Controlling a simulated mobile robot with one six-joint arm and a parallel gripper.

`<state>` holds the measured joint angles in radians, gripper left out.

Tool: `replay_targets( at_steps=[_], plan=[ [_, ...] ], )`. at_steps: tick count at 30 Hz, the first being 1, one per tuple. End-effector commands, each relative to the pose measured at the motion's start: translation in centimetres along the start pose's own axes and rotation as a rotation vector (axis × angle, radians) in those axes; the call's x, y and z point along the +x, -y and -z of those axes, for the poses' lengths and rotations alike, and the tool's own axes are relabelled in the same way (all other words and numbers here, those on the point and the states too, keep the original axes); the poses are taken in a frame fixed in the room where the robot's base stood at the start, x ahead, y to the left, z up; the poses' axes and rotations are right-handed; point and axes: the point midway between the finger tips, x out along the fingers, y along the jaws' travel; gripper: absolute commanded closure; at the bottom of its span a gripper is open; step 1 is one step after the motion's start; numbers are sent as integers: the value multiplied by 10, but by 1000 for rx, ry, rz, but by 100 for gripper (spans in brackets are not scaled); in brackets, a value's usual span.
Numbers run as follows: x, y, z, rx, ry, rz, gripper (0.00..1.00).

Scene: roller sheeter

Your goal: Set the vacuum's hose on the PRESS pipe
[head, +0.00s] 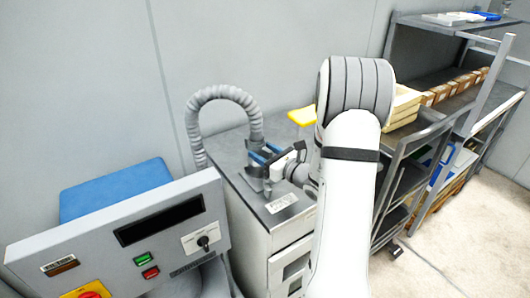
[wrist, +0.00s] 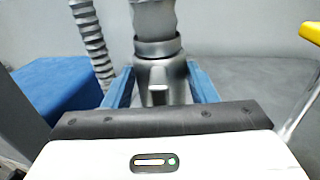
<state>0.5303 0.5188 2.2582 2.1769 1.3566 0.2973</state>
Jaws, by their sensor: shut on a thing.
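The grey ribbed hose (head: 222,93) arches up from behind the control panel and down to the cabinet top in the head view. My gripper (head: 264,153) is at its right end, low over the cabinet. In the wrist view the blue fingers of my gripper (wrist: 160,86) are shut on the hose's grey end cuff (wrist: 162,72), one on each side. The hose end looks upright. A pale label (head: 281,203) is on the cabinet's front edge; its text is too small to read. The pipe is hidden by the cuff and gripper, so I cannot tell whether the cuff sits on it.
A grey cabinet (head: 240,166) with drawers stands under the gripper. The control panel (head: 135,232) with buttons and a blue-topped thing (head: 115,190) are at left. A yellow piece (head: 302,115) is behind the gripper.

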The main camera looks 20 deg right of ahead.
Motion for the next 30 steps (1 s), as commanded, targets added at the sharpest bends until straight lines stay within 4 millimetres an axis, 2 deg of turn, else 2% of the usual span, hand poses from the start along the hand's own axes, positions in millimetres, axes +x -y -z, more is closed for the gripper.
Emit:
replay_targets(
  at_steps=[18, 30],
  plan=[
    [0, 0, 5, -1, 3, -1, 88],
    [0, 0, 16, -1, 2, -1, 88]
  ],
)
